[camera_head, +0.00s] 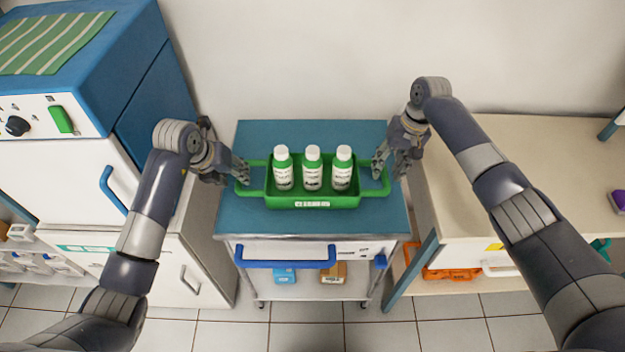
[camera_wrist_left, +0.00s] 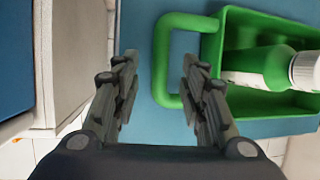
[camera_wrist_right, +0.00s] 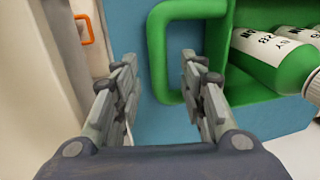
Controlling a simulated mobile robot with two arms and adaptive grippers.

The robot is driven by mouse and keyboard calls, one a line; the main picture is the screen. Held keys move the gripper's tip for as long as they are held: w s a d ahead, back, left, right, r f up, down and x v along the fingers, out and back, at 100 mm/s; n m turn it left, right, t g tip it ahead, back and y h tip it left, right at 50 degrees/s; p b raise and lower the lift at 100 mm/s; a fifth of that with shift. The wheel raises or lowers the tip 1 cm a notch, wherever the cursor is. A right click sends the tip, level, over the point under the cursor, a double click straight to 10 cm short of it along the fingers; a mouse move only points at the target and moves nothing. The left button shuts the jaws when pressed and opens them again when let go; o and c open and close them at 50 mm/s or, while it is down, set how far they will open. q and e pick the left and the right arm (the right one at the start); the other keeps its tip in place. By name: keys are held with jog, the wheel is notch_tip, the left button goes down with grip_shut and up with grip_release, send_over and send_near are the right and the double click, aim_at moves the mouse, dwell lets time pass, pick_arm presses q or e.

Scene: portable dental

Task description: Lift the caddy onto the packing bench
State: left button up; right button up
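The green caddy (camera_head: 312,202) stands on the blue top of a small cart (camera_head: 250,222), with three white-capped green bottles (camera_head: 312,168) upright in it. It has a loop handle at each end. My left gripper (camera_head: 243,178) is at the left handle (camera_wrist_left: 160,60); in the left wrist view its fingers (camera_wrist_left: 158,75) are apart, with the handle's outer bar between or just beyond them. My right gripper (camera_head: 380,172) is at the right handle (camera_wrist_right: 157,50); its fingers (camera_wrist_right: 160,70) are apart around the bar's line. Contact cannot be told. The packing bench is probably the beige bench (camera_head: 520,150) at right.
A blue and white cabinet (camera_head: 75,150) stands close on the left. The beige bench top is largely clear, with a purple item (camera_head: 619,200) at its right edge. An orange bin (camera_head: 452,273) sits beneath it. A wall is behind the cart.

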aim_at(386, 171)
pick_arm(q)
jog(key=shift+x, duration=1.75)
pick_arm(e)
jog(key=shift+w+a+f, duration=0.1)
jog(key=shift+a+f, duration=0.05)
jog(key=shift+f, duration=0.7)
jog(key=shift+a+f, duration=0.15)
jog(key=shift+f, duration=0.7)
pick_arm(q)
jog(key=shift+r, duration=0.1)
jog(key=shift+c, duration=0.6)
pick_arm(e)
jog(key=shift+c, duration=0.5)
pick_arm(q)
grip_shut()
pick_arm(e)
grip_shut()
jog(key=shift+r, duration=0.1)
